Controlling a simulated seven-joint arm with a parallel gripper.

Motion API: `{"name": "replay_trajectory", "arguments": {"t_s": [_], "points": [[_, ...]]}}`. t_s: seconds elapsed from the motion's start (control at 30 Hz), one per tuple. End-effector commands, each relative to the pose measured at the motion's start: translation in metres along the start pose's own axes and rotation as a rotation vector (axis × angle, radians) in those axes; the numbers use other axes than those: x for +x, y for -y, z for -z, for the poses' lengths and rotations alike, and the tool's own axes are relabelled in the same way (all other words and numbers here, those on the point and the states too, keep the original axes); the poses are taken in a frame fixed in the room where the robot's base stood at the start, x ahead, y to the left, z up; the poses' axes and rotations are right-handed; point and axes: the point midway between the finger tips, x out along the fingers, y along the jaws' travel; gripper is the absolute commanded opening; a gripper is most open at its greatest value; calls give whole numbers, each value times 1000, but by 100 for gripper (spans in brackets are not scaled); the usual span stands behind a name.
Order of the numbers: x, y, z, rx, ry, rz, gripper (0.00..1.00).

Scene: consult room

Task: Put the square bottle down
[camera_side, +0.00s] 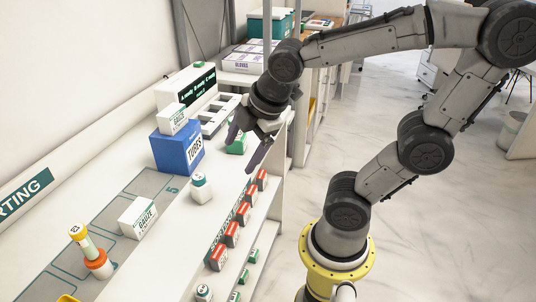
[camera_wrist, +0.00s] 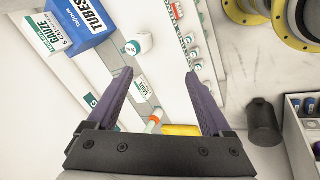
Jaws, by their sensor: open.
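A white bottle with a teal-green cap (camera_side: 201,188) stands upright on the white counter (camera_side: 165,245), in front of the blue box. Its body looks boxy, and I take it for the square bottle. In the wrist view the bottle (camera_wrist: 138,45) is beyond my fingertips, toward the upper left. My gripper (camera_side: 246,148) is above the counter, right of and higher than the bottle in the side view. Its two dark purple fingers are spread apart. Nothing is between the fingers in the wrist view (camera_wrist: 159,73), and they do not touch the bottle.
A blue TUBES box (camera_side: 178,151) with a white gauze box (camera_side: 173,120) on top stands behind the bottle. Another gauze box (camera_side: 138,217) and an orange-based vial (camera_side: 97,262) are nearer. A green item (camera_side: 237,143) shows behind the fingers.

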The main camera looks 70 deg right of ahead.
Motion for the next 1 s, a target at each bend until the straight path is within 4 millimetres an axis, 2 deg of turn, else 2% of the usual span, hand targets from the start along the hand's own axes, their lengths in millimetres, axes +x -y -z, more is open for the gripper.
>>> {"name": "replay_trajectory", "arguments": {"t_s": [0.2, 0.4, 0.6, 1.0], "points": [[-24, 28, -9, 575, -52, 5, 84], [-35, 47, -13, 933, -80, 30, 84], [-37, 53, -15, 1046, -86, 41, 84], [-37, 52, -15, 1046, -86, 41, 84]]}}
